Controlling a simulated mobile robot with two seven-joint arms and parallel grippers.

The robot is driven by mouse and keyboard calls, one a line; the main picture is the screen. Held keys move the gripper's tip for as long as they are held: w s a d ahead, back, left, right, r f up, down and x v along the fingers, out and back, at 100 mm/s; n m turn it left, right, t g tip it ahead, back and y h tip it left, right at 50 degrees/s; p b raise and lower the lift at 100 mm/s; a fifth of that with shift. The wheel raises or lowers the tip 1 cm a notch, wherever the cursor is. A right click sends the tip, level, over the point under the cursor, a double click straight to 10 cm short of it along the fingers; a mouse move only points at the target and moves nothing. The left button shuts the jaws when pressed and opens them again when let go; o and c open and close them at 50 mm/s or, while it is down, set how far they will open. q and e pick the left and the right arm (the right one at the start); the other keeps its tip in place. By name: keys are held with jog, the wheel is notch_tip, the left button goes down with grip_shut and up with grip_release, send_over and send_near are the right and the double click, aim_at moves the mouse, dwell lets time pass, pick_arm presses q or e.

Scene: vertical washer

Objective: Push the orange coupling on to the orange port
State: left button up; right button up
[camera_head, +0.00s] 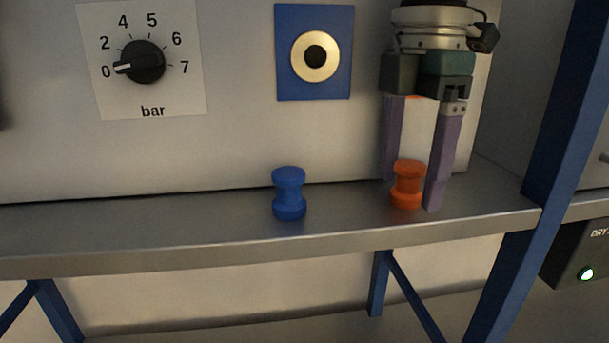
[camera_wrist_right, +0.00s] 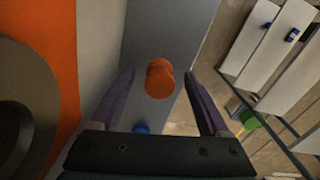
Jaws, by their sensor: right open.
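The orange coupling (camera_head: 407,184), a spool-shaped piece, stands upright on the grey metal shelf (camera_head: 150,228). My right gripper (camera_head: 409,193) points down with its purple fingers apart, one on each side of the coupling. In the right wrist view the coupling (camera_wrist_right: 159,78) shows between the open fingertips (camera_wrist_right: 160,74), with gaps visible on both sides. The orange port's plate (camera_wrist_right: 62,50) and its grey ring (camera_wrist_right: 25,105) show at the left there. In the head view the port is almost wholly hidden behind my right gripper. My left gripper is not in view.
A blue coupling (camera_head: 289,193) stands on the shelf to the left, below a blue port (camera_head: 315,56) on the wall panel. A pressure dial (camera_head: 143,62) is further left. A blue frame post (camera_head: 562,120) rises right of my right gripper.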

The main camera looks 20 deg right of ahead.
jog(key=shift+f, duration=0.15)
jog(key=shift+c, duration=0.3)
grip_shut()
dwell(0.4)
